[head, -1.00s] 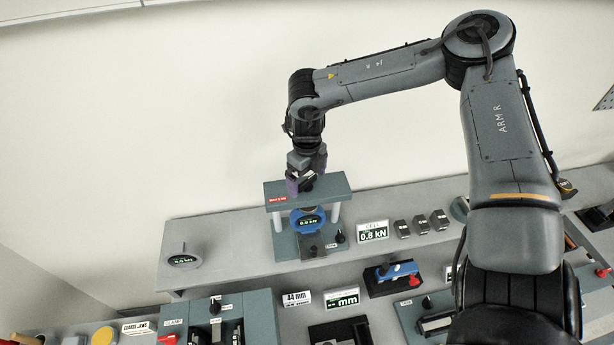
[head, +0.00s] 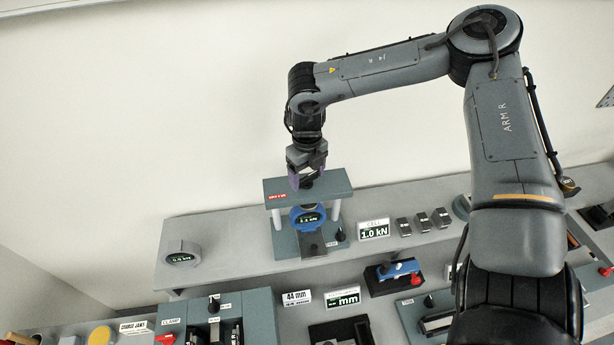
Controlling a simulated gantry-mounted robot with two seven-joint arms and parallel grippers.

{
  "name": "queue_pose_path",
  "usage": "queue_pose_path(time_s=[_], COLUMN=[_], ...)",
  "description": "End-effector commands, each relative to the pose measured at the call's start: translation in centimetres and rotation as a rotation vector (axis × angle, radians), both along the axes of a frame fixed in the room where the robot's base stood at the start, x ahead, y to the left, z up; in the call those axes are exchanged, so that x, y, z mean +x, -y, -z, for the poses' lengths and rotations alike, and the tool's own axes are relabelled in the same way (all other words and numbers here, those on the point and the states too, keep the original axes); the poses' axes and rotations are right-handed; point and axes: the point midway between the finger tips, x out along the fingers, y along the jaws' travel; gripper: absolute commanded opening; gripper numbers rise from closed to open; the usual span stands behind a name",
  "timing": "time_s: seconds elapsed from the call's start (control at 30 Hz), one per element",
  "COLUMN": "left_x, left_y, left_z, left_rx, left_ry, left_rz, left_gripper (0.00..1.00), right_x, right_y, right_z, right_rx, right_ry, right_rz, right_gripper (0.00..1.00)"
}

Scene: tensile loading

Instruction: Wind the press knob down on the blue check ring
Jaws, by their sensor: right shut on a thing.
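The press (head: 340,183) is a grey-green frame with a top plate and light posts, standing on the raised shelf. The blue check ring (head: 297,222) sits upright inside it, under the top plate, with a lit green readout in its middle. My right gripper (head: 307,180) points down over the top plate, its purple fingers shut on the dark press knob (head: 308,185), which they mostly hide. The white CELL display (head: 374,231) right of the press reads 1.0 kN. My left gripper is not in view.
A grey ring (head: 182,258) with a readout stands at the shelf's left. Several small dark blocks (head: 423,221) stand right of the display. A blue device with a red knob (head: 398,270) and a clamp unit (head: 228,318) are on the lower bench.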

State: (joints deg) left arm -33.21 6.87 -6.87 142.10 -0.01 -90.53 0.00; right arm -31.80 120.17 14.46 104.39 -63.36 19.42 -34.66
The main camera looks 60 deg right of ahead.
Motion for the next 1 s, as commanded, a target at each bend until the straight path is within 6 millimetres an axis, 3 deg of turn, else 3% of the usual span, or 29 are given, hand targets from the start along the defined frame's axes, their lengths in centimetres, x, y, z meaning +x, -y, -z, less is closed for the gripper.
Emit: queue_pose_path(time_s=[0.5, 1.0], left_x=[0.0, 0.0], left_y=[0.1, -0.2], left_z=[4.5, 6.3], left_rx=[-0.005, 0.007], left_ry=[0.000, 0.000], left_rz=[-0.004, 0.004], left_gripper=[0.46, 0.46], right_x=[0.0, 0.0], right_y=[0.0, 0.0], right_z=[0.3, 0.0], right_rx=[0.000, 0.000], right_ry=[0.001, 0.001], right_rz=[0.460, 0.766], right_gripper=[0.46, 0.46])
